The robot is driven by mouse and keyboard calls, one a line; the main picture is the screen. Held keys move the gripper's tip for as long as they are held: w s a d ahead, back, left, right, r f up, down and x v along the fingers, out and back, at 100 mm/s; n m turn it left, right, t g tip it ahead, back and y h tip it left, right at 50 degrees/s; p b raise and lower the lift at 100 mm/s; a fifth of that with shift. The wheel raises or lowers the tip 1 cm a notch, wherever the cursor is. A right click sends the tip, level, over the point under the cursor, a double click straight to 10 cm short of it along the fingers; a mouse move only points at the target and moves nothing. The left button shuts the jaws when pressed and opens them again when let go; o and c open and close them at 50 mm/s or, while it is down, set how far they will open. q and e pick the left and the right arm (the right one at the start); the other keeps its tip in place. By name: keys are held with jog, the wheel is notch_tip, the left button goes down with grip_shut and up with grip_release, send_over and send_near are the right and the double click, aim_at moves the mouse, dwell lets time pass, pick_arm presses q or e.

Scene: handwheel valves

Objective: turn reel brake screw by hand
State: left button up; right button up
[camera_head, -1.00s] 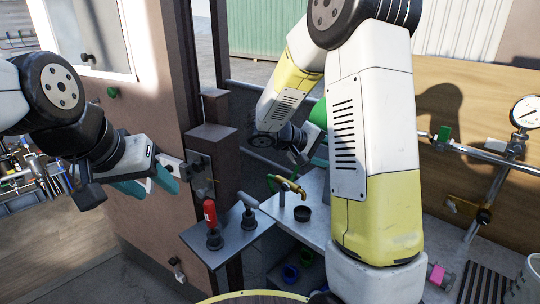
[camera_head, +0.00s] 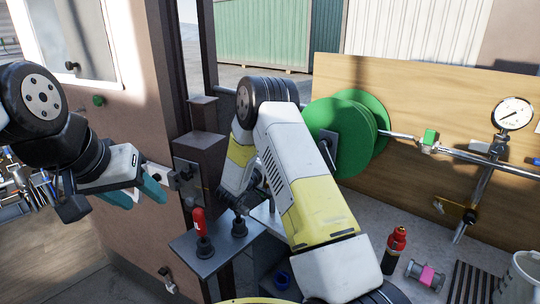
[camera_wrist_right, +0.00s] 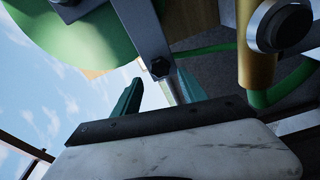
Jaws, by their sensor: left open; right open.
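A green hose reel (camera_head: 340,130) stands behind my right arm in the head view, with a grey bracket (camera_head: 328,148) on its face. In the right wrist view the green reel (camera_wrist_right: 60,35) fills the upper left, and a grey bracket (camera_wrist_right: 143,40) with a dark hex bolt head (camera_wrist_right: 160,68) lies just beyond my right gripper (camera_wrist_right: 157,95). A brass post with a round dark knob (camera_wrist_right: 283,27) is at upper right. I cannot tell which is the brake screw. The right gripper is open, its teal fingers apart. My left gripper (camera_head: 137,194) is open and empty.
A grey shelf (camera_head: 215,252) carries a red-handled lever (camera_head: 200,225) and a dark lever (camera_head: 239,226). A gauge (camera_head: 512,113) and pipes line the wooden board.

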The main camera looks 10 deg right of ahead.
jog(key=shift+x, duration=2.3)
jog(key=shift+r, duration=0.1)
jog(key=c, duration=1)
jog(key=m+h, duration=0.1)
jog(key=m, duration=0.6)
jog(key=o, duration=1.1)
jog(key=shift+m, duration=0.4)
